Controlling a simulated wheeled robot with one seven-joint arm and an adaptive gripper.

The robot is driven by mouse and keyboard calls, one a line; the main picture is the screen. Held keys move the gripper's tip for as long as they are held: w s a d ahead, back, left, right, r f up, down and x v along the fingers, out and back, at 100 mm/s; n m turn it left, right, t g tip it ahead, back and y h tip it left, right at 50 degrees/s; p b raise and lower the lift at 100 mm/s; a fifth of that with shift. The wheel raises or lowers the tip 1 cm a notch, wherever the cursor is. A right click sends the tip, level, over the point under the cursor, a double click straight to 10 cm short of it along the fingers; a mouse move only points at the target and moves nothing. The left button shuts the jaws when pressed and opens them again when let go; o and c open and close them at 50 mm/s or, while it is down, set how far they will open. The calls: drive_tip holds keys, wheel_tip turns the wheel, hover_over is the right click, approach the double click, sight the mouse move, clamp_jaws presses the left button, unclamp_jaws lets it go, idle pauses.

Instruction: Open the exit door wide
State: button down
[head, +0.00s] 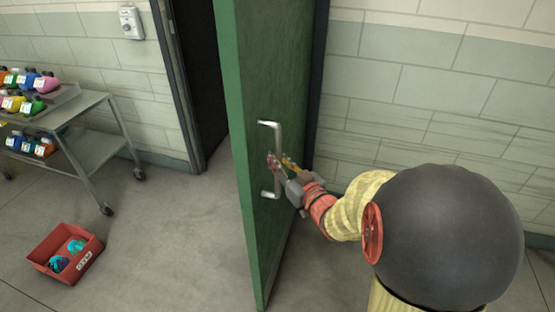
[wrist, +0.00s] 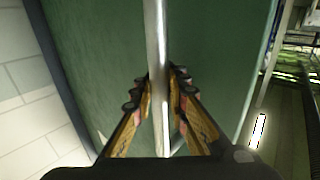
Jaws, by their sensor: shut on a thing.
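The green exit door (head: 268,90) stands ajar in the head view, swung out from its dark frame, with a dark gap to its left. A silver vertical pull handle (head: 270,129) is on its face. My gripper (head: 277,165) is at the middle of the handle and shut on it. In the wrist view the handle (wrist: 157,60) runs between the two yellow fingers of my gripper (wrist: 158,90), in front of the green door (wrist: 95,60). The inner finger surfaces against the bar are partly hidden.
A red bin (head: 85,262) with blue items is on the floor at lower left. Grey floor (head: 180,240) left of the door is clear. A block wall (head: 440,90) is behind my arm at the right.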

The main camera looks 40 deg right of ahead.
drive_tip(key=shift+a+f, duration=0.15)
drive_tip(key=c, duration=2)
unclamp_jaws()
drive_tip(key=shift+s+a, duration=0.1)
drive_tip(key=shift+a, duration=0.05)
drive_tip(key=shift+c, duration=0.2)
drive_tip(key=shift+o, duration=1.4)
drive_tip(key=s, duration=0.7)
drive_tip(key=shift+s+a, duration=0.15)
drive_tip(key=shift+s, duration=0.05)
